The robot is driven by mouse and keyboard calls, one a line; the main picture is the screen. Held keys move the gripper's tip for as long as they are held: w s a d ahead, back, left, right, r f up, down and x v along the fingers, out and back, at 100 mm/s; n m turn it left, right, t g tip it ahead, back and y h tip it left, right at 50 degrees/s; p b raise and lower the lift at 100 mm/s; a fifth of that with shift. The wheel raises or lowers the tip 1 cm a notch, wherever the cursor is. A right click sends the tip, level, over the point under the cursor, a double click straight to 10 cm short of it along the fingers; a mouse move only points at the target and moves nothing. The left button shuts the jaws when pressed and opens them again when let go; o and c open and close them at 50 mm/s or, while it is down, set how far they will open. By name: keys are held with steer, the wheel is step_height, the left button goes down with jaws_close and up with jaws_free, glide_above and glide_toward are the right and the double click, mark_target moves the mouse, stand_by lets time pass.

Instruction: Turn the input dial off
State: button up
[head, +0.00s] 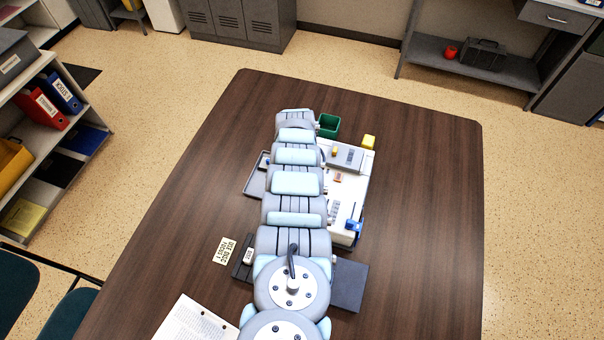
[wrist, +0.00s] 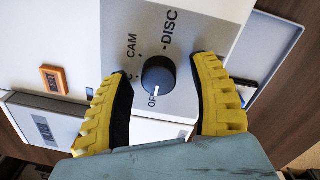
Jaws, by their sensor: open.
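The input dial (wrist: 158,76) is a round black knob on a pale grey panel in the wrist view. The letters "OF", "CAM" and "DISC" show around it, with another label partly hidden. A pale mark on the knob's lower side appears to point toward "OF". My gripper (wrist: 163,66) is open, its yellow ridged fingers on either side of the dial, with a gap visible on both sides. In the head view, my arm covers the dial and the gripper. The white console (head: 356,193) shows to the arm's right.
An orange button (wrist: 54,79) sits left of the dial. A green bin (head: 328,126) and a yellow block (head: 369,142) stand near the console. A grey tray (head: 255,182) lies left of my arm. The table (head: 430,200) is clear on the right.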

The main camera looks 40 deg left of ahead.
step_height(320, 180, up, 12)
steer(key=shift+s+a+f, duration=0.15)
steer(key=shift+s, duration=0.1)
stand_by(0.7)
stand_by(0.5)
